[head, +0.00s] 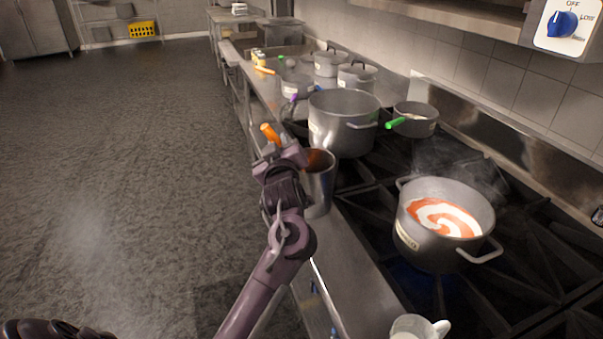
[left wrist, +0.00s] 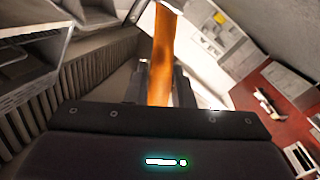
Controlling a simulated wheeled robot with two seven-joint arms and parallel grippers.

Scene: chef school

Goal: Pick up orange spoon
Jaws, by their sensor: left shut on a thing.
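The orange spoon (head: 270,134) shows in the head view as a short orange handle end sticking up just beyond my left gripper. In the left wrist view the orange handle (left wrist: 162,55) runs up between the two dark fingers. My left gripper (head: 282,157) is shut on this handle, beside a tall metal container (head: 320,185) on the counter edge. The gripper hides the lower part of the spoon, so I cannot tell whether it is in the container. My right gripper is not in view.
A steaming pot with red and white soup (head: 440,220) stands on the stove at right. A large pot (head: 343,120) and a saucepan with a green handle (head: 415,120) are behind. A white mug (head: 412,327) stands at the front. The floor at left is clear.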

